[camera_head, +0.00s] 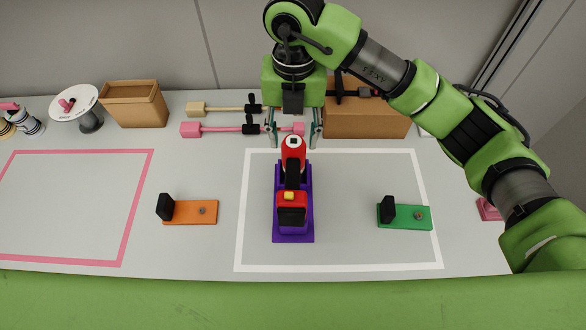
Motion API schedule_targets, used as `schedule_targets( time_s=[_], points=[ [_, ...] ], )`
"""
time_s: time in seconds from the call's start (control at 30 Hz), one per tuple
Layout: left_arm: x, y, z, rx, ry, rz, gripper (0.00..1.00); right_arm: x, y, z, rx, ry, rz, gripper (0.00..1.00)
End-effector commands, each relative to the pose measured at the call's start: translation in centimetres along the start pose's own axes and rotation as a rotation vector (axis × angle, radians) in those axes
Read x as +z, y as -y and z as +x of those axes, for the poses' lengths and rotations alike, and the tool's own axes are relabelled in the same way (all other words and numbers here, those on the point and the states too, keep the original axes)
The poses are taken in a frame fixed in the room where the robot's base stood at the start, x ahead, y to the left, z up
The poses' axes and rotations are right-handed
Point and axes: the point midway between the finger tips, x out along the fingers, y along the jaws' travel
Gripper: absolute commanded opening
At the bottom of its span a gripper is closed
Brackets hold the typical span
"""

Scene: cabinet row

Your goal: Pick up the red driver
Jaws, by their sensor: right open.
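The red driver (292,154) has red and black parts and a small yellow patch near its front end. It rests on a purple stand (308,224) inside the white outlined area of the table. My right gripper (294,140) is open, with its fingers pointing down at the back end of the driver, one finger at each side in the picture. I cannot tell whether the fingers touch it. My left gripper is not in view.
An orange block (190,212) lies left of the stand and a green block (408,217) right of it. Behind are pink (228,129) and tan (225,108) hammer-like tools, a cardboard box (366,122) and an open brown bin (134,106). The pink outlined area is bare.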

Motion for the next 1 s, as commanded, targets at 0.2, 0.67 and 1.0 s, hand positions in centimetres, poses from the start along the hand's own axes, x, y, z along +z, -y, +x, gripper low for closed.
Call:
schedule_targets(
  time_s=[0.2, 0.67, 1.0],
  points=[
    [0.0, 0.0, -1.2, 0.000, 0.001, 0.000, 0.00, -0.1, 0.2, 3.6, -0.007, -0.005, 0.003, 0.44],
    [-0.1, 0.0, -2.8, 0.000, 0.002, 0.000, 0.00, 0.1, 0.1, 8.9, -0.004, -0.004, 0.001, 0.44],
    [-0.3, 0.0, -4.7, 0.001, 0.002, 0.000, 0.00, 0.5, -0.1, 13.3, -0.003, -0.002, 0.001, 0.44]
  ],
)
